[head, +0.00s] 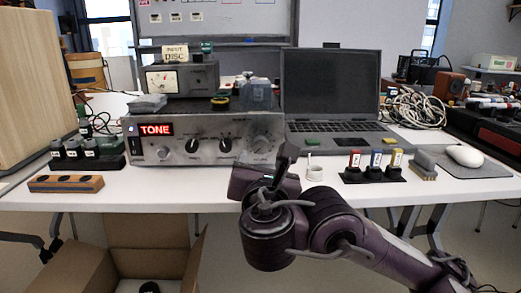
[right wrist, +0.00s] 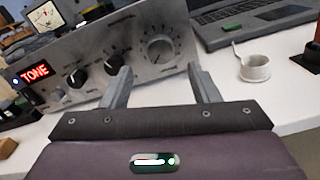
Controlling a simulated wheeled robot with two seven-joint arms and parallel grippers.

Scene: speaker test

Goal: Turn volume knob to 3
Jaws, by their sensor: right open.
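The silver amplifier (head: 205,150) stands on the white table, its red display reading TONE. The large silver volume knob (head: 262,146) is at the right end of its front panel. In the right wrist view the knob (right wrist: 160,48) shows with a dial scale around it, but its numbers are too small to read. My right gripper (head: 274,163) is in front of the panel's right end. In the right wrist view its two fingers (right wrist: 158,72) are apart and empty, below and in front of the knob, not around it. My left gripper is out of view.
Two black knobs (head: 192,145) sit left of the volume knob. A laptop (head: 330,85) stands to the right. A white cup (head: 314,172) and labelled red, blue and yellow pieces (head: 375,160) are near the front edge. A wooden block (head: 66,184) lies at left.

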